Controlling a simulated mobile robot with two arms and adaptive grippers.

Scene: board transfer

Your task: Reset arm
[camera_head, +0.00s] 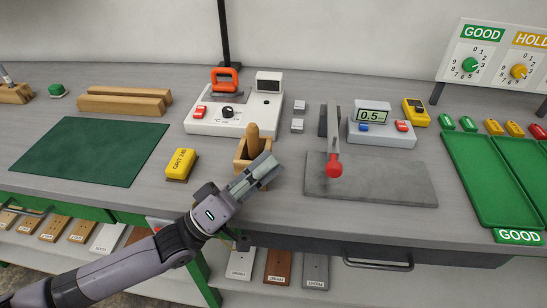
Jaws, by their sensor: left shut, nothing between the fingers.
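My left arm comes in from the lower left, and its gripper (268,166) is over the front part of the bench. The gripper is shut and empty. Its fingertips point up and to the right. They overlap the right side of a wooden holder (240,153) in the picture; I cannot tell whether they touch it. A rounded wooden handle (253,140) stands upright in the holder. My right gripper is not in view.
A yellow grit block (180,164) lies left of the holder, near a green mat (92,150). A grey plate (390,186) with a red-knobbed lever (334,165) is to the right. A white control unit (228,126) stands behind. Green trays (484,183) are far right.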

